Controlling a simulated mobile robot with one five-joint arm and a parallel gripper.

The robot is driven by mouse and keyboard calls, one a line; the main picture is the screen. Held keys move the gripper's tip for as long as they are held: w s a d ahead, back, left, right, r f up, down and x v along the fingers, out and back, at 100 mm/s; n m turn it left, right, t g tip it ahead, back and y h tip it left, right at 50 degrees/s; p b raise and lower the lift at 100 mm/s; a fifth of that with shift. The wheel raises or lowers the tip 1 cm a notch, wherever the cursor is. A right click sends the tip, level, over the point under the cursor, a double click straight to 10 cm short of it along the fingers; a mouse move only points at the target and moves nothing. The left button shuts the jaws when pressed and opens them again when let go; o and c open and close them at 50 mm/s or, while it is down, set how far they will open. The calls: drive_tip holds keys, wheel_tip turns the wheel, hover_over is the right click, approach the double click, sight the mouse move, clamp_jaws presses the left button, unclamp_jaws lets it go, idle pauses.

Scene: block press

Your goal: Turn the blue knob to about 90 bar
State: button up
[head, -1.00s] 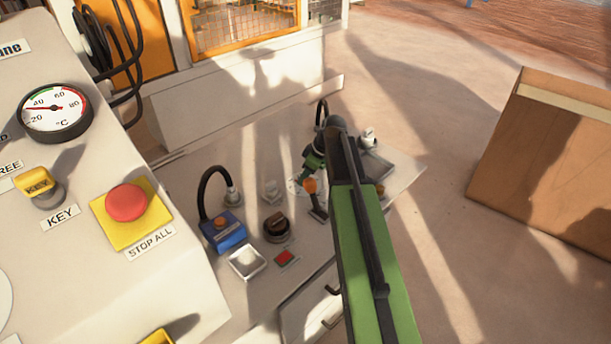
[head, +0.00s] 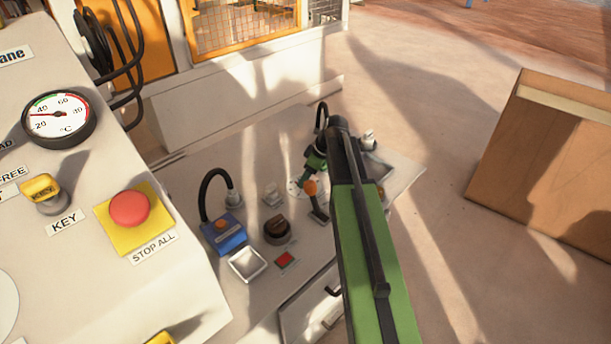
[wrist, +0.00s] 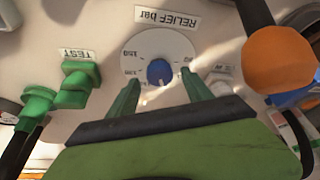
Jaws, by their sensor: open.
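The blue knob (wrist: 160,71) sits at the middle of a round white dial (wrist: 147,46) under an upside-down "RELIEF bar" label (wrist: 167,18) in the wrist view. A light mark shows on the knob's lower edge; the dial's numbers are small, with 150 at the left. My gripper (wrist: 161,90) is open, its two green fingers on the left and right just short of the knob. I see no contact with it. In the head view part of the white dial (head: 293,187) shows beside my arm, and the knob is hidden.
An orange ball-ended lever (wrist: 280,58) stands close right of my gripper. A green TEST handle (wrist: 78,84) is at the left.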

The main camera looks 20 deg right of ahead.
drive_tip(key=p+v, duration=1.4)
drive_tip(key=v, duration=0.2)
drive_tip(key=s+a+n+g, duration=0.1)
drive_tip(key=s+a+n, duration=0.1)
drive_tip(key=a, duration=1.6)
drive_tip(key=s+a+f+m+g+h, duration=0.1)
drive_tip(key=s+a+m+g+h, duration=0.1)
drive_tip(key=s+m, duration=0.8)
drive_tip(key=shift+s+a+f+m+h, duration=0.3)
drive_tip(key=shift+s+f+m+h, duration=0.1)
drive_tip(key=shift+m+h, duration=0.15)
